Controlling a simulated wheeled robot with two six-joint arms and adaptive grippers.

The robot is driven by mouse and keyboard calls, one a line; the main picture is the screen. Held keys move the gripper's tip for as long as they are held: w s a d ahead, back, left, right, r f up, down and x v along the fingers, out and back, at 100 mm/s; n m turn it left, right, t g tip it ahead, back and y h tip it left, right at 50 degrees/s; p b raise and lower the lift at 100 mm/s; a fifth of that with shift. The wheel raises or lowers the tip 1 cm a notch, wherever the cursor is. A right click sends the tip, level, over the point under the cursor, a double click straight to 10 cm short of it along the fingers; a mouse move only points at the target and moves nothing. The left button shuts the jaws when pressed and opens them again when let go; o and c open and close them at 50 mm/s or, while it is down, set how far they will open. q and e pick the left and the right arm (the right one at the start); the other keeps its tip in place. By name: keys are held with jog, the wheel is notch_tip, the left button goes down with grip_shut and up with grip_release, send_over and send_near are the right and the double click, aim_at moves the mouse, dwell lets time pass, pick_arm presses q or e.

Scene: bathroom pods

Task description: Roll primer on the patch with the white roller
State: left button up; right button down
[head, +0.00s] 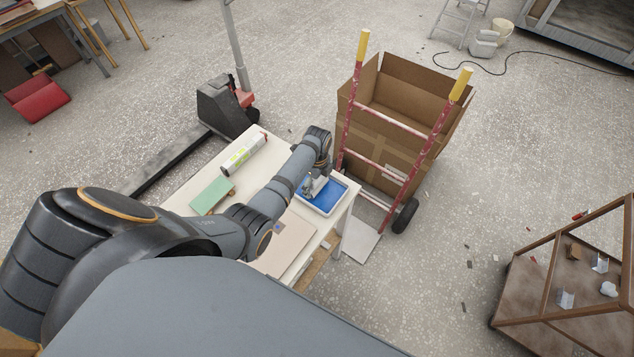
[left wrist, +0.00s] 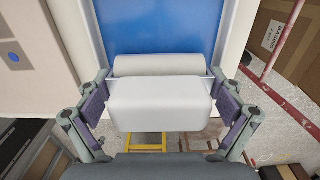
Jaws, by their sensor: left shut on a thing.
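My left gripper (head: 316,184) is at the right end of the white table, over the blue tray (head: 331,197). In the left wrist view, its fingers (left wrist: 161,112) are shut on a white block-shaped part of the white roller (left wrist: 158,65). The roller's cylinder lies just beyond the fingers, in front of the tray's blue floor (left wrist: 160,28). I cannot tell whether it touches the tray. A pale beige board (head: 283,245) lies beside the tray, partly behind my arm. My right gripper is not in view.
A green block with a wooden part (head: 212,197) and a white-and-green cylinder (head: 244,155) lie on the table (head: 190,187). A red hand truck (head: 391,124) with a cardboard box (head: 408,98) stands just behind it. A pallet jack (head: 226,108) stands back left.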

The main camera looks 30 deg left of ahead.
pick_arm(q)
jog(key=shift+s, duration=0.1)
notch_tip(320, 180, up, 2)
jog(key=shift+r+p, duration=0.1)
jog(key=shift+p, duration=0.8)
jog(key=shift+r, duration=2.4)
